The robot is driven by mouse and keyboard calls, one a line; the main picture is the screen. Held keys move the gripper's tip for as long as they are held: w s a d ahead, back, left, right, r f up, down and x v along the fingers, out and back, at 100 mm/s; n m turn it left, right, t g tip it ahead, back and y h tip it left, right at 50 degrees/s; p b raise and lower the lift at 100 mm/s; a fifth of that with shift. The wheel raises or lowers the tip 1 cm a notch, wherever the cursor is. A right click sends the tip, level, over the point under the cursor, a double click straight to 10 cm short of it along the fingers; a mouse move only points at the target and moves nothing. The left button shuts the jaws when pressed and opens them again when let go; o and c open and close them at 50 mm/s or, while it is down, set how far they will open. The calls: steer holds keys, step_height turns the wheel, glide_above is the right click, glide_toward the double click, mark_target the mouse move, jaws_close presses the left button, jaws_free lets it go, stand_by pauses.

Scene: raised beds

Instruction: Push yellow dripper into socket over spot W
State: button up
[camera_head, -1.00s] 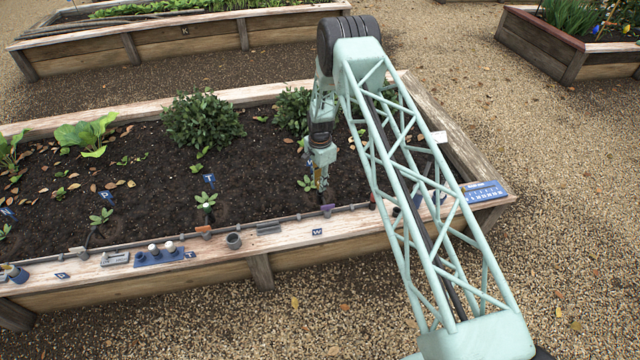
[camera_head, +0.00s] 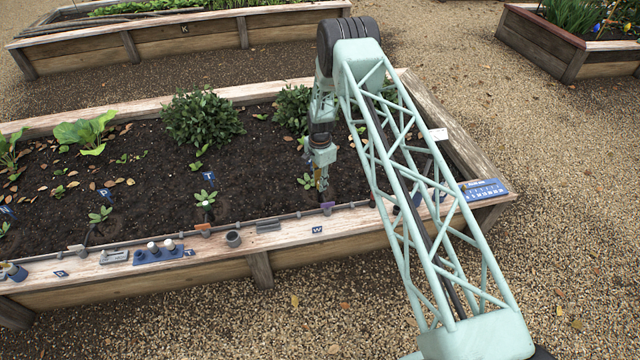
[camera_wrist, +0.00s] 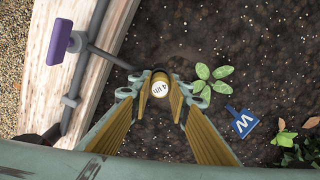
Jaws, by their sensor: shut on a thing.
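The yellow dripper (camera_wrist: 160,87) shows end-on in the wrist view, with a white cap marked "4 l/h". My gripper (camera_wrist: 159,94) is shut on it, one finger on each side. A grey side pipe (camera_wrist: 108,57) runs from the bed edge to the dripper; the socket is hidden beneath the dripper and fingertips, so I cannot tell how deep it sits. The blue W marker (camera_wrist: 242,122) stands in the soil to the right, near a small seedling (camera_wrist: 213,77). In the head view my gripper (camera_head: 321,187) points down beside the seedling (camera_head: 306,181).
A purple tag (camera_wrist: 60,41) stands at the pipe along the wooden rim (camera_head: 285,236). A blue tray with several pegs (camera_head: 158,252) and a grey cup (camera_head: 233,239) sit on the rim to the left. Bushes (camera_head: 203,122) grow behind.

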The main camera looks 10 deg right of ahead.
steer(key=shift+f, duration=0.5)
steer(key=o, duration=0.8)
steer(key=shift+o, duration=0.4)
steer(key=o, duration=0.4)
steer(key=shift+r, duration=0.15)
steer(key=shift+r+p, duration=0.75)
steer(key=shift+r, duration=2.65)
steer(key=shift+r, duration=0.15)
